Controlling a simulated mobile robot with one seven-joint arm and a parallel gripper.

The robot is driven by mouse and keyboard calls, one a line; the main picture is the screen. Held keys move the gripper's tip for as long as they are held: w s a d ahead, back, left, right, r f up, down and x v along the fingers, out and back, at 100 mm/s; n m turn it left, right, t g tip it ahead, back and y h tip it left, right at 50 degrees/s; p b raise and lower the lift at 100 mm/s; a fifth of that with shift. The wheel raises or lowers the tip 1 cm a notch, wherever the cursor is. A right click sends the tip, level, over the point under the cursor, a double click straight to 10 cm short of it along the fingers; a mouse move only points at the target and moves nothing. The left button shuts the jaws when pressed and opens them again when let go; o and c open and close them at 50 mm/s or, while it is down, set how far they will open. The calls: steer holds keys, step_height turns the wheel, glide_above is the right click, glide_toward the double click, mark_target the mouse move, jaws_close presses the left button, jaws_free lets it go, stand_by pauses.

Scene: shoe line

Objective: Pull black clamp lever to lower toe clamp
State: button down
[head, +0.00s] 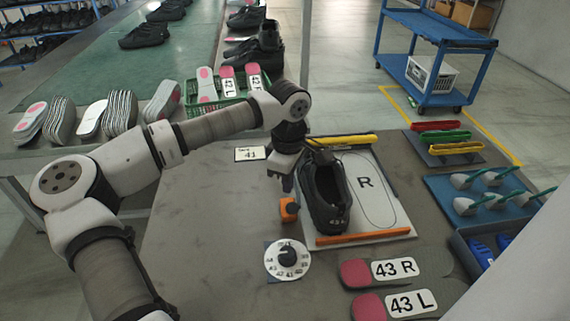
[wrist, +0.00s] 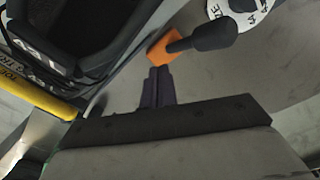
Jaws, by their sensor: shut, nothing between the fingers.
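The black clamp lever (wrist: 205,38) sticks out of an orange block (wrist: 165,46) in the wrist view. The block also shows in the head view (head: 289,209), just left of the black shoe (head: 325,195). The shoe lies on a white board marked R (head: 366,180), its heel towards the front. A yellow bar (head: 340,140) crosses the board's far end by the toe; which part is the toe clamp, I cannot tell. My gripper (head: 287,186) is shut and empty, pointing down just behind the orange block. Its dark fingers (wrist: 157,84) show near the block, apart from the lever.
A numbered dial (head: 288,260) lies in front of the orange block. An orange bar (head: 362,236) edges the board's near side. Pink-ended insoles (head: 356,272) lie at front right. Blue trays (head: 480,192) stand at right. The grey table left of the block is clear.

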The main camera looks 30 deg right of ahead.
steer(key=shift+w+d, duration=0.1)
steer(key=shift+w, duration=0.15)
step_height(320, 180, up, 9)
steer(key=p, duration=0.5)
stand_by(0.4)
stand_by(0.4)
